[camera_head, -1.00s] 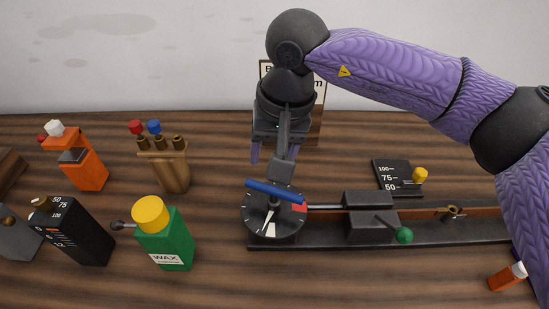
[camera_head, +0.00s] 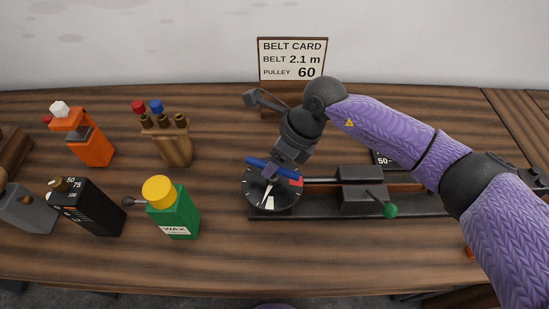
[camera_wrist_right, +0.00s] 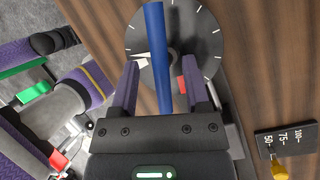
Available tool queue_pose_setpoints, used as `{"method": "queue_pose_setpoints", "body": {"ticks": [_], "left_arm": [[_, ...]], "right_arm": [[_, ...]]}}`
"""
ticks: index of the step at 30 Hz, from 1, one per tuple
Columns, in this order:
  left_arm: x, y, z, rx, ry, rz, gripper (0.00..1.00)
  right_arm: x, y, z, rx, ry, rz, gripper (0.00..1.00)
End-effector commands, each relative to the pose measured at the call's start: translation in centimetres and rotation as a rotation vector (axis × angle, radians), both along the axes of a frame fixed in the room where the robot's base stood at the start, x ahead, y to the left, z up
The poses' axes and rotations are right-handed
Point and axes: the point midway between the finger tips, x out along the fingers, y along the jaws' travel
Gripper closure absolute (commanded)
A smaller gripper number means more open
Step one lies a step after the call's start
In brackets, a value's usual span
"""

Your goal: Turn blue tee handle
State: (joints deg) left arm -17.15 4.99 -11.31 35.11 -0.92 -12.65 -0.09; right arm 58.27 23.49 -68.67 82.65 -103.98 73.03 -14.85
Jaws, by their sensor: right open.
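The blue tee handle (camera_head: 257,161) is a bar across a round dark dial (camera_head: 252,198) with white marks, a white pointer and a red patch. In the right wrist view the blue bar (camera_wrist_right: 156,40) runs lengthwise between the two purple fingers of my right gripper (camera_wrist_right: 160,64). The fingers are apart, one on each side of the bar, with gaps visible. In the head view my right gripper (camera_head: 271,171) is at the handle, above the dial, and partly hides it. My left gripper is not seen.
The dial sits at the left end of a dark rail with a grey block (camera_head: 361,192) and a green-knobbed lever (camera_head: 390,211). A green wax bottle (camera_head: 182,221), black box (camera_head: 92,215), orange bottle (camera_head: 92,149) and wooden holder (camera_head: 172,147) stand left. A belt card (camera_head: 292,60) stands behind.

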Motion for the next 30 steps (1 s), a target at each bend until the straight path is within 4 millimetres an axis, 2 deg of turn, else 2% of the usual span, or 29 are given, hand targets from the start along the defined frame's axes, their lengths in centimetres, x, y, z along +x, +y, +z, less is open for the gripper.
{"method": "queue_pose_setpoints", "body": {"ticks": [8,15,17,23,30], "left_arm": [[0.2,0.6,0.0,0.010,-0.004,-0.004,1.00],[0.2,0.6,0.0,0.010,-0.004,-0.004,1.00],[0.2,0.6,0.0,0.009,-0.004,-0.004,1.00],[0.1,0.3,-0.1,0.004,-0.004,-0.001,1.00],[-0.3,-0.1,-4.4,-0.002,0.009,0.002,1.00]], "right_arm": [[0.0,0.1,-0.3,0.000,-0.002,0.001,0.40],[0.0,0.1,-0.2,0.000,-0.001,0.002,0.91],[0.0,0.1,-0.2,0.000,-0.001,0.002,1.00],[0.0,0.1,-0.3,0.000,-0.001,0.005,1.00],[0.2,0.2,-1.0,-0.003,-0.002,0.215,1.00]]}}
